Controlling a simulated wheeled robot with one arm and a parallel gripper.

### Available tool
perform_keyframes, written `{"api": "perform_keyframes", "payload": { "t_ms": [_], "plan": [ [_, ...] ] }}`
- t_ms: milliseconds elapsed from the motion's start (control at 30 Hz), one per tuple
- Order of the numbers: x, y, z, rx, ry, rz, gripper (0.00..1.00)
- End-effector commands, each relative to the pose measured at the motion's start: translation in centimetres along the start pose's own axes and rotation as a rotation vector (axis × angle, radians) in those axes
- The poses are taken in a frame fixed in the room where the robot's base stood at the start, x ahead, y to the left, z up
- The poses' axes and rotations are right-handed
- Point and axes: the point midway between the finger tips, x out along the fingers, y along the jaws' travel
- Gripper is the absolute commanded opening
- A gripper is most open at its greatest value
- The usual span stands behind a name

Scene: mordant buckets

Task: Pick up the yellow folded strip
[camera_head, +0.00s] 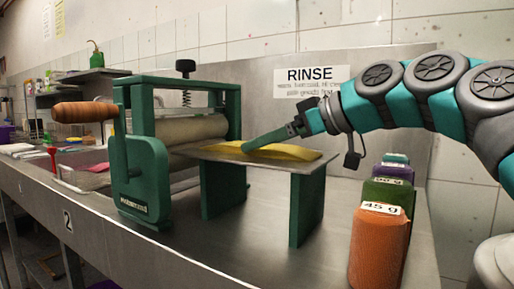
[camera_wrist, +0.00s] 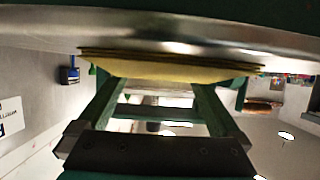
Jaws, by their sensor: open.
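The yellow folded strip (camera_head: 292,152) lies flat on the metal plate (camera_head: 218,155) of the green roller press. In the wrist view the folded strip (camera_wrist: 170,70) spans across the top, showing layered edges, and looks wider than the gap between my fingers. My gripper (camera_head: 248,147) reaches in from the right, with its green finger tilted down at the strip's near-left part. In the wrist view my gripper (camera_wrist: 155,90) has its two green fingers apart, with nothing held between them. Their tips end close to the strip's edge. I cannot tell whether they touch it.
The press has rollers (camera_head: 190,131) left of the plate and a wooden handle (camera_head: 84,112). An orange "45 g" container (camera_head: 378,245) stands at the front right, with purple and green ones behind. A RINSE sign (camera_head: 311,80) hangs behind. The steel bench front is clear.

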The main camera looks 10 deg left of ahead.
Motion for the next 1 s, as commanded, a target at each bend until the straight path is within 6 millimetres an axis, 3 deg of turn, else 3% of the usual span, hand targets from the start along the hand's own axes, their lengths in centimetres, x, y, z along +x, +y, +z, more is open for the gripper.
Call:
{"api": "perform_keyframes", "payload": {
  "t_ms": [267,900,1000],
  "plan": [
    [0.47,-0.03,0.03,0.000,-0.001,-0.001,0.99],
    [0.47,-0.03,0.05,0.000,-0.001,-0.001,0.28],
    [0.46,-0.03,0.04,0.000,-0.001,-0.001,0.28]
  ]
}}
